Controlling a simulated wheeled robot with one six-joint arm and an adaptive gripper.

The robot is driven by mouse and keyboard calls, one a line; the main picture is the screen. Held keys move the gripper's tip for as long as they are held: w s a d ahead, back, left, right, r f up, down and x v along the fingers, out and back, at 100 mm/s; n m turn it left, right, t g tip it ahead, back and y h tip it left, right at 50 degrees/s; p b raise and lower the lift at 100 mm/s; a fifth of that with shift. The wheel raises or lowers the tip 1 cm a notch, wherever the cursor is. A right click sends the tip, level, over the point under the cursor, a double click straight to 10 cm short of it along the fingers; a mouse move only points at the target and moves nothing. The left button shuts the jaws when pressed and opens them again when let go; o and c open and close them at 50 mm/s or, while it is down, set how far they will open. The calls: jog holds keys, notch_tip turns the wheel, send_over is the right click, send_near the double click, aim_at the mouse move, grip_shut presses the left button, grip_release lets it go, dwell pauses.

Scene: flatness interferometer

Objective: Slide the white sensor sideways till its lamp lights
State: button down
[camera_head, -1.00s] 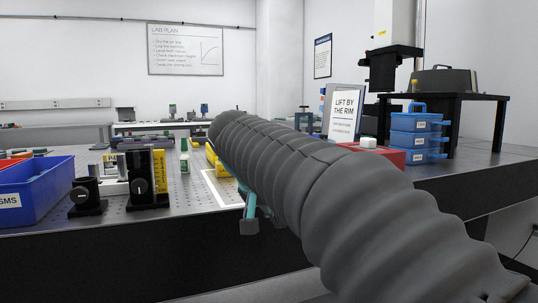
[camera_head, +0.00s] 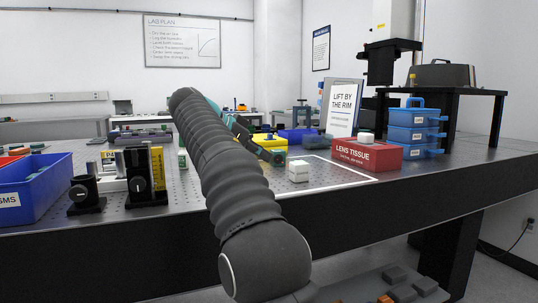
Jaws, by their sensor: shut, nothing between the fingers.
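A small white block (camera_head: 299,171), which looks like the white sensor, stands upright inside a white outlined area on the table. A thin darker band crosses it; I cannot make out a lit lamp. My gripper (camera_head: 275,156) is shut and empty, just behind and left of the block. From this angle I cannot tell whether it touches the block. My dark ribbed arm hides the left part of the outlined area.
A red lens tissue box (camera_head: 367,155) stands to the right, with blue stacked drawers (camera_head: 412,137) behind it. A yellow object (camera_head: 263,139) and a blue tray (camera_head: 298,135) lie behind my gripper. Black optic mounts (camera_head: 139,180) and a blue bin (camera_head: 32,190) stand left.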

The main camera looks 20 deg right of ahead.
aim_at(297, 162)
jog(key=d, duration=0.3)
jog(key=w+d, duration=0.1)
jog(key=d, duration=0.6)
jog(key=shift+w+d+p, duration=0.1)
jog(key=shift+w+p, duration=0.2)
jog(key=shift+w, duration=0.05)
jog(key=shift+f+b, duration=0.3)
jog(key=shift+f, duration=0.2)
jog(key=shift+a+f, duration=0.2)
jog(key=shift+f, duration=0.2)
jog(key=shift+f, duration=0.1)
jog(key=shift+s+a+f, duration=0.1)
jog(key=shift+a, duration=0.35)
jog(key=shift+a+r+p, duration=0.15)
jog(key=shift+r+p, duration=0.35)
jog(key=shift+r, duration=0.25)
